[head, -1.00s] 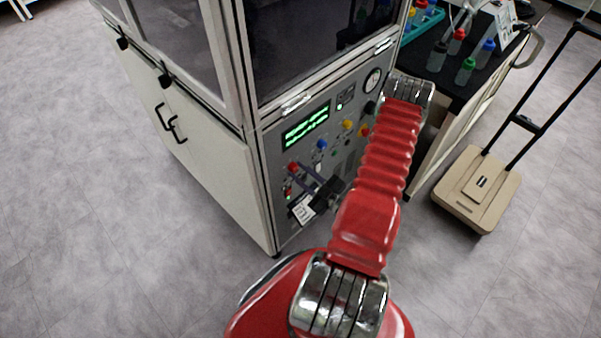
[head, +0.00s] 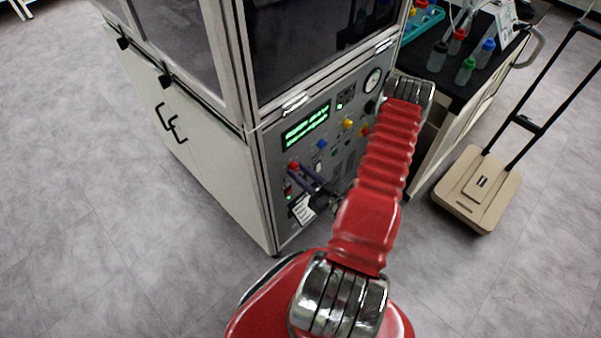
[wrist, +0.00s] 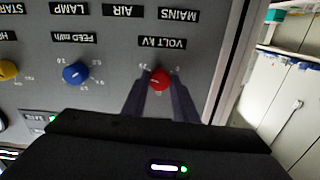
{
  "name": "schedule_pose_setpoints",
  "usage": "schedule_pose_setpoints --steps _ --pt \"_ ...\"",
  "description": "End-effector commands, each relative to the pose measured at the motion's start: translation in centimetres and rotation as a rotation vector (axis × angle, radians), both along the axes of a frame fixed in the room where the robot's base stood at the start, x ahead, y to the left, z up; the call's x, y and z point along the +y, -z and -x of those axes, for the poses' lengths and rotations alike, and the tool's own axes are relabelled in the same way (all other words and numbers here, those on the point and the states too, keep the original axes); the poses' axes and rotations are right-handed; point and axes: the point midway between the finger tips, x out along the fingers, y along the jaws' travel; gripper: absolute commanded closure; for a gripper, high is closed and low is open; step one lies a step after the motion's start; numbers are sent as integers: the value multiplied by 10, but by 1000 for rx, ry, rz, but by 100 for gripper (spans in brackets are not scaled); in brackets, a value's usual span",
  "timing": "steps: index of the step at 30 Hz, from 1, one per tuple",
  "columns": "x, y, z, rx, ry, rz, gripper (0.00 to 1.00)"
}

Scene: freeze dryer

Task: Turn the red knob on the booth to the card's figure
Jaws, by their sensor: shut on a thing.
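The red knob (head: 293,167) is on the grey control panel of the booth (head: 331,111), below the left end of the green display. In the wrist view the red knob (wrist: 159,79) sits under the label "VOLT kV". My gripper (head: 300,172) is at the panel with its dark fingers on either side of the knob, and it is shut on it. The fingers also show in the wrist view (wrist: 160,98). A white card (head: 304,210) with dark print is low on the panel; its figure is too small to read.
A blue knob (head: 321,144) and a yellow knob (head: 348,124) are on the same panel. A black bench (head: 452,83) with bottles stands at the right, with a beige trolley (head: 478,187) beside it. The floor at the left is clear.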

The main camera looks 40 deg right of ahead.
Motion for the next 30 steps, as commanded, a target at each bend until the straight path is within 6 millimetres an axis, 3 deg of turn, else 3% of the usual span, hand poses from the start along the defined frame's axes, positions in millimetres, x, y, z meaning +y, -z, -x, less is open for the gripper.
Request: schedule_pose_setpoints --steps 4,5,12,23,30 --pt "0 1 0 2 0 1 96" --pt "0 1 0 2 0 1 73" --pt "0 0 0 0 0 2 56" --pt "-1 0 2 -1 1 2 55" --pt "-2 0 19 -1 4 0 55"
